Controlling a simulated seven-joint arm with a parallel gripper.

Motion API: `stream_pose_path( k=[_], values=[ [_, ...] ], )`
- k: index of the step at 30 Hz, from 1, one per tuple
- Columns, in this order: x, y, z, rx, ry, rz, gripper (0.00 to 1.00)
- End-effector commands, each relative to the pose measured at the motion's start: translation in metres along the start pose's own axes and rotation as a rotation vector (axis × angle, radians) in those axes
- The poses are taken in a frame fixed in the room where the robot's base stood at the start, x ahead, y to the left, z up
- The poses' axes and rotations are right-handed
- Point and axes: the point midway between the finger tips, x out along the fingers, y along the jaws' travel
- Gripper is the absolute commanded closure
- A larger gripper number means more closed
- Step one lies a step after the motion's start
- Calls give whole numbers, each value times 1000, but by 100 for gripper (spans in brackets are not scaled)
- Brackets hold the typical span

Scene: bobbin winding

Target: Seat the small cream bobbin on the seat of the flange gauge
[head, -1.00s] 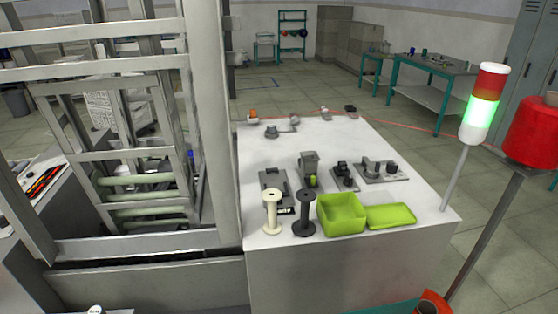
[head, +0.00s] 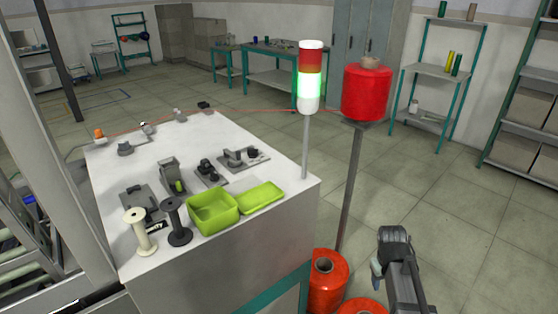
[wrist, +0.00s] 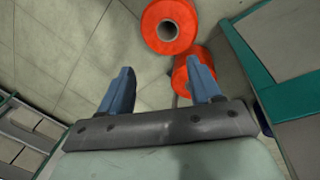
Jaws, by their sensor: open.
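The cream bobbin (head: 141,235) stands upright at the near left corner of the white bench in the head view. A dark grey bobbin (head: 176,222) stands just right of it. Several small grey fixtures stand behind them: a flat plate (head: 136,200), an upright block with a green part (head: 170,176), and two low devices (head: 209,173) (head: 243,158). I cannot tell which is the flange gauge. My gripper (wrist: 161,75) is open and empty, its blue fingers apart over the floor near orange spools. It is off the bench's right side, far from the bobbin.
A green bin (head: 212,213) and its green lid (head: 262,197) lie on the bench's near edge. A signal tower (head: 310,85) rises at the right corner. A red spool (head: 367,92) sits on a post beyond. Orange spools (head: 325,280) stand on the floor.

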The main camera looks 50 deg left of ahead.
Motion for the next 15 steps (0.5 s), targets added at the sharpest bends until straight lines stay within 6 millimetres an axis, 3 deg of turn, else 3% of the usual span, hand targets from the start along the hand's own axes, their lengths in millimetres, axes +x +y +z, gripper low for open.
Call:
stream_pose_path(
  k=[1, 6, 15],
  values=[
    [-20, -6, -16, -26, 25, 11, 36],
    [-81, -27, -53, -106, 95, 46, 36],
    [-197, -74, -102, -241, 222, 101, 36]
  ],
)
